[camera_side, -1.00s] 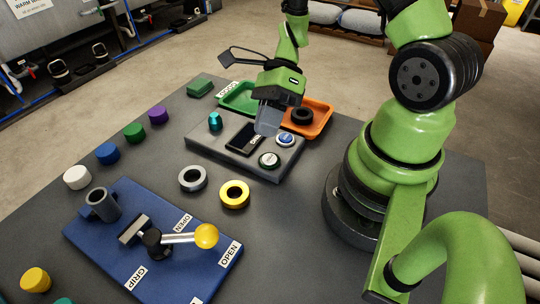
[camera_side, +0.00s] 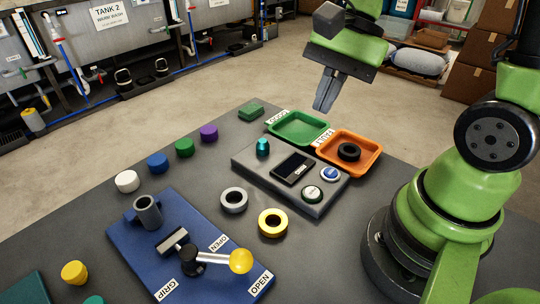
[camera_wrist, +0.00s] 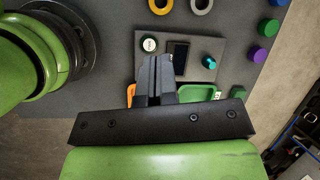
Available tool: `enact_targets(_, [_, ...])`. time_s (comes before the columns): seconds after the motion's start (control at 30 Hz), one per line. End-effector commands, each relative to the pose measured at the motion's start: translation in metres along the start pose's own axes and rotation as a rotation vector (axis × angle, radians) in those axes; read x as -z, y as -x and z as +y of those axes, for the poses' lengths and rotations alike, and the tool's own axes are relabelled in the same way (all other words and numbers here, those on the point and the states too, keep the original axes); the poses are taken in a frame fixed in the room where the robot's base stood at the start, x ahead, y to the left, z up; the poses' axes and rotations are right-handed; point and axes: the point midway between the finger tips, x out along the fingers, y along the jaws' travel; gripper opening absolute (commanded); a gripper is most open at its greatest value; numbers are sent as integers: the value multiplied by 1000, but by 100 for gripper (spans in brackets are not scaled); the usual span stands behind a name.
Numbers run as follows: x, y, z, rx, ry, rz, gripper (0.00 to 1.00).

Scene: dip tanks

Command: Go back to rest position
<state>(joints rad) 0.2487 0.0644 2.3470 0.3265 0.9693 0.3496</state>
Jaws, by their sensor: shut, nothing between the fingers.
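My gripper (camera_side: 328,91) is shut and empty, raised in the air above the far side of the table, behind the green tray (camera_side: 272,124) and the orange tray (camera_side: 375,166). In the wrist view its fingers (camera_wrist: 156,70) are together, pointing toward the grey control box (camera_wrist: 208,40) and partly hiding it and the trays. A black ring (camera_side: 349,152) lies in the orange tray. The green tray looks empty.
The control box (camera_side: 262,178) has a screen, two round buttons and a teal knob. A grey ring (camera_side: 234,200) and a yellow ring (camera_side: 273,222) lie in front of it. A blue fixture board (camera_side: 140,258) with a yellow-knobbed lever sits front left. Several coloured cylinders line the left edge.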

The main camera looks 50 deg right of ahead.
Motion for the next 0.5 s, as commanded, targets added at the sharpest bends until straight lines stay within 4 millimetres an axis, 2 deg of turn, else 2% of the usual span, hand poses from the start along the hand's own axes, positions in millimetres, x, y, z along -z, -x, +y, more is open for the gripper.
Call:
enact_targets(0.1, [-20,28,5,74,294,130,0])
enact_targets(0.3, [-45,63,20,173,723,351,0])
enact_targets(0.5, [-57,82,33,229,966,504,0])
